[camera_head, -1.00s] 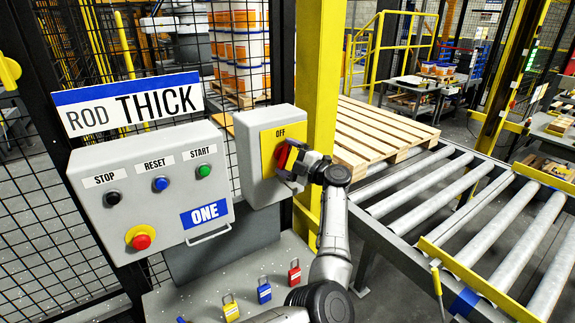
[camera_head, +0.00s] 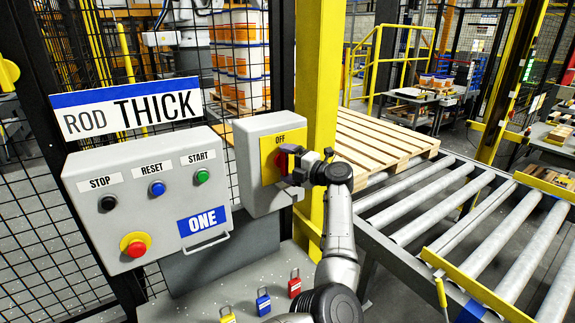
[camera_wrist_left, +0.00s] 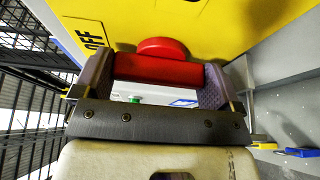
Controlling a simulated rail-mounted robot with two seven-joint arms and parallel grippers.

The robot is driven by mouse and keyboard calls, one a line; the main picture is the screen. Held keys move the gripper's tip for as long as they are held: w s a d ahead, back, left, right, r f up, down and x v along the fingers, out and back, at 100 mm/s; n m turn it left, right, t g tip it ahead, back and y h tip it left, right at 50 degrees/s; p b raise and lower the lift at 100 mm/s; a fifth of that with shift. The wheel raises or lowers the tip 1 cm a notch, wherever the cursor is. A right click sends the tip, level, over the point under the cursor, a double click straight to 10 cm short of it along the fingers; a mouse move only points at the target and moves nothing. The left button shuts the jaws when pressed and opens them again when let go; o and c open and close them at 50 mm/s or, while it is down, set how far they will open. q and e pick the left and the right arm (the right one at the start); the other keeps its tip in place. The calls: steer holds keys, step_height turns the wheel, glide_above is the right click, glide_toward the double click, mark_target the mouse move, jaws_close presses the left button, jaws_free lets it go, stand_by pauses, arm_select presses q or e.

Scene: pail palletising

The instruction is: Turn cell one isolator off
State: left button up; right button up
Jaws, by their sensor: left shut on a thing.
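The cell one isolator (camera_head: 256,199) is a grey box with a yellow plate marked OFF, right of the ONE control panel in the head view. Its red handle (camera_head: 282,162) is partly covered by my left gripper (camera_head: 292,164). In the left wrist view the red handle (camera_wrist_left: 158,69) spans between the two finger pads, which are shut on it. The OFF lettering (camera_wrist_left: 92,36) shows there at the upper left. How exactly the handle points is hard to tell in the head view. My right gripper is not in view.
The control panel (camera_head: 145,232) carries STOP, RESET and START buttons and a red emergency button (camera_head: 135,245). Red, blue and yellow padlocks (camera_head: 263,301) sit on the shelf below. A yellow post (camera_head: 320,110), wooden pallet (camera_head: 380,145) and roller conveyor (camera_head: 430,217) stand to the right.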

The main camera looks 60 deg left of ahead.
arm_select(q)
steer(key=o, duration=0.6)
steer(key=v, duration=1.4)
steer(key=shift+s, duration=0.1)
steer(key=shift+a+r, duration=0.1)
